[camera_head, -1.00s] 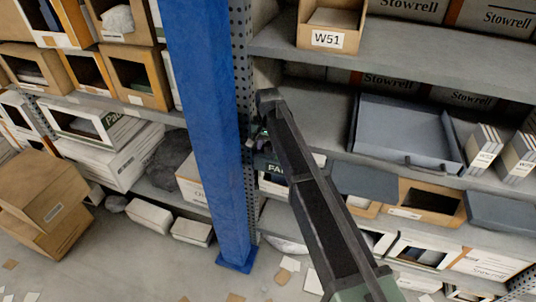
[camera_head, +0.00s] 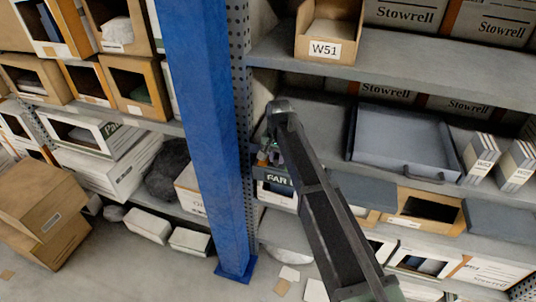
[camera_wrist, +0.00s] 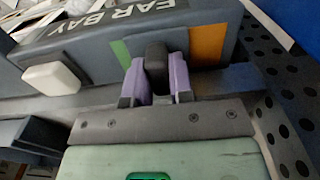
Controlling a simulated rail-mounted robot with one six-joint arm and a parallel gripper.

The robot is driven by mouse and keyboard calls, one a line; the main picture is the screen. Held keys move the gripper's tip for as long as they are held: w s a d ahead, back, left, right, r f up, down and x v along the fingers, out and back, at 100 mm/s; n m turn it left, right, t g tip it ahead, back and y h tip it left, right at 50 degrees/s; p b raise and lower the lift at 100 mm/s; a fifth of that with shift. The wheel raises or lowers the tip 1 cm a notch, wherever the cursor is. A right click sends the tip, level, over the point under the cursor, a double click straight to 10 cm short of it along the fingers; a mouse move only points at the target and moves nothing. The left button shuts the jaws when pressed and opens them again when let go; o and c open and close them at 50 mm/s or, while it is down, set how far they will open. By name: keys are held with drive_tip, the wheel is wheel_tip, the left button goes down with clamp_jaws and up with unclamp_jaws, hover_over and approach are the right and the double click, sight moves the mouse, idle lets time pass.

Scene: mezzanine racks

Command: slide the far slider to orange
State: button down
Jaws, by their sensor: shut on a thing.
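In the wrist view a dark panel (camera_wrist: 45,45) labelled FAR BAY carries a green mark (camera_wrist: 121,52) and an orange mark (camera_wrist: 207,45). A black slider knob (camera_wrist: 156,57) stands between the purple fingers of my gripper (camera_wrist: 157,75), which is shut on it. The knob is between the two marks, with the right finger close to the orange edge. The fingers hide part of the panel. In the head view my gripper (camera_head: 270,156) is at the panel (camera_head: 276,183) beside the blue post, and the knob is too small to make out.
A white knob (camera_wrist: 52,78) sits on the panel's left. The blue post (camera_head: 205,140) stands close left of my gripper. A shelf (camera_head: 400,60) with the W51 box (camera_head: 326,45) is above. A grey tray (camera_head: 405,145) lies to the right.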

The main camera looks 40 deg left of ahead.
drive_tip(key=shift+w+d, duration=0.15)
drive_tip(key=shift+d, duration=0.4)
drive_tip(key=shift+w+d, duration=0.15)
drive_tip(key=shift+d, duration=0.35)
drive_tip(key=c, duration=1)
unclamp_jaws()
drive_tip(key=shift+w+d, duration=0.1)
wheel_tip(320, 180, up, 11)
drive_tip(key=p, duration=1)
drive_tip(key=shift+p, duration=0.4)
drive_tip(key=shift+f, duration=0.1)
